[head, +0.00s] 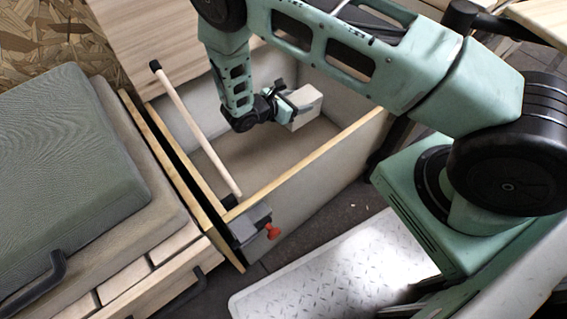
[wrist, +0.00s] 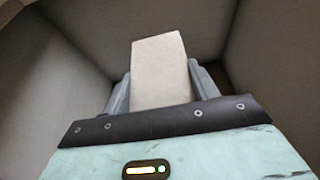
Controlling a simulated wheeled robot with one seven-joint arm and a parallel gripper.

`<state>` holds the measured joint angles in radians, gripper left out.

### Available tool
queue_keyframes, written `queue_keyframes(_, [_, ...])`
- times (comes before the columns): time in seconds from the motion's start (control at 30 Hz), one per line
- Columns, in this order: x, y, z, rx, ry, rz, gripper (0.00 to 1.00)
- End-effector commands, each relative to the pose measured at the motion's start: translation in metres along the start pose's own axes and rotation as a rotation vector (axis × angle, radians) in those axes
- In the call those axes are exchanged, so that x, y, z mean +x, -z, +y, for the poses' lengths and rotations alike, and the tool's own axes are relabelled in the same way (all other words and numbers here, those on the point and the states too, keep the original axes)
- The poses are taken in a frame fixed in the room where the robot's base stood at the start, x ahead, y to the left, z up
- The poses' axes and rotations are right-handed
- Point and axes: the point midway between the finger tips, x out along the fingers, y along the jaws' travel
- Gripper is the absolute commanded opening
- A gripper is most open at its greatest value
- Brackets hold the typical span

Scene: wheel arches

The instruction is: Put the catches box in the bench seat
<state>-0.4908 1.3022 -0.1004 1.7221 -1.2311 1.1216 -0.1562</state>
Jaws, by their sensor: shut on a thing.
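The catches box (head: 306,106) is a small pale beige block. My gripper (head: 287,106) is shut on it inside the opening of the bench seat (head: 297,172). In the wrist view the box (wrist: 160,70) stands between the two grey fingers of my gripper (wrist: 160,88). Grey lined walls surround it there. The bench seat is an open bin with grey walls and a pale wooden rim. Its floor shows below and left of the box in the head view. I cannot tell whether the box touches the floor.
A pale wooden rod (head: 195,128) with black ends slants across the left side of the bin. A grey latch with a red knob (head: 272,231) sits on the near outer wall. A green cushion (head: 65,155) lies at left. A light tread-plate panel (head: 335,272) lies in front.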

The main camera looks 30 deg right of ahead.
Motion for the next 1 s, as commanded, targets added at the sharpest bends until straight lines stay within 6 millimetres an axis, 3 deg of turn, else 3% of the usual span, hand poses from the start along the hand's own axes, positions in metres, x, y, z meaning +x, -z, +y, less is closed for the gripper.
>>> queue_keyframes(0.03, [0.011,0.025,0.0,0.001,0.0,-0.001,0.27])
queue_keyframes(0.2, [0.023,0.054,0.0,0.002,0.001,-0.001,0.27])
queue_keyframes(0.47, [0.03,0.071,0.0,0.002,0.002,-0.001,0.27])
queue_keyframes(0.7, [0.045,0.106,0.0,0.001,0.003,-0.001,0.27])
queue_keyframes(1.0, [0.057,0.137,-0.001,0.002,0.003,-0.001,0.27])
